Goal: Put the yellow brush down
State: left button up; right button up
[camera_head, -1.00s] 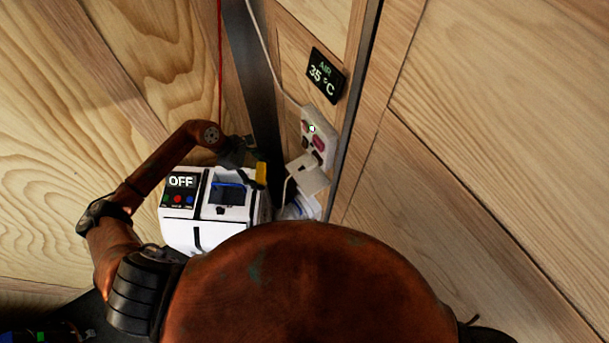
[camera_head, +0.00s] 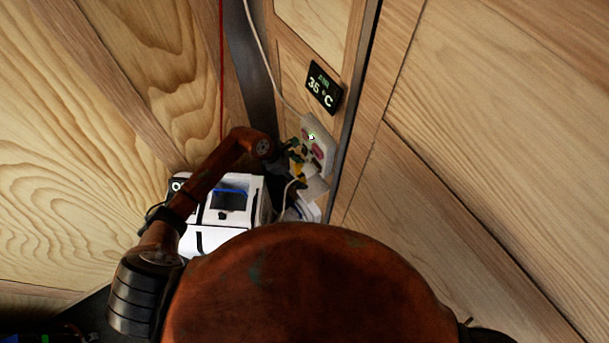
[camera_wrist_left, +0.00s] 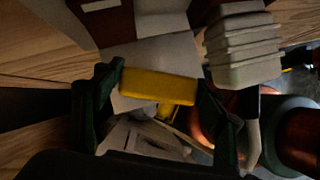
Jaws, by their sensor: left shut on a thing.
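The yellow brush (camera_wrist_left: 160,86) lies across between the two dark fingers of my left gripper (camera_wrist_left: 157,92) in the left wrist view. The gripper is shut on it. In the head view my left gripper (camera_head: 291,155) is to the right of the white machine, close to the wall socket panel. A small yellow part of the brush (camera_head: 299,168) shows below the fingers there. White and grey shapes lie beneath the brush in the wrist view. I cannot tell whether the brush touches anything below. My right gripper is not in view.
The white machine (camera_head: 238,237) stands by the left wall, its display partly hidden by my arm. The socket panel (camera_head: 318,147) has a white plug (camera_head: 315,186) and cable below it. A black temperature display (camera_head: 323,88) reads 35 °C. A red cord (camera_head: 221,70) hangs behind.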

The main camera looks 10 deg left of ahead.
pick_arm(q)
jog(key=shift+w+d, duration=0.15)
jog(key=shift+d, duration=0.7)
jog(key=shift+a+f+p, duration=0.1)
jog(key=shift+f+p, duration=0.3)
jog(key=shift+f, duration=1.35)
jog(key=shift+f, duration=0.2)
jog(key=o, duration=1)
jog(key=shift+r, duration=0.1)
jog(key=shift+o, duration=0.2)
jog(key=shift+r, duration=0.1)
jog(key=v, duration=1.2)
jog(key=shift+b, duration=0.35)
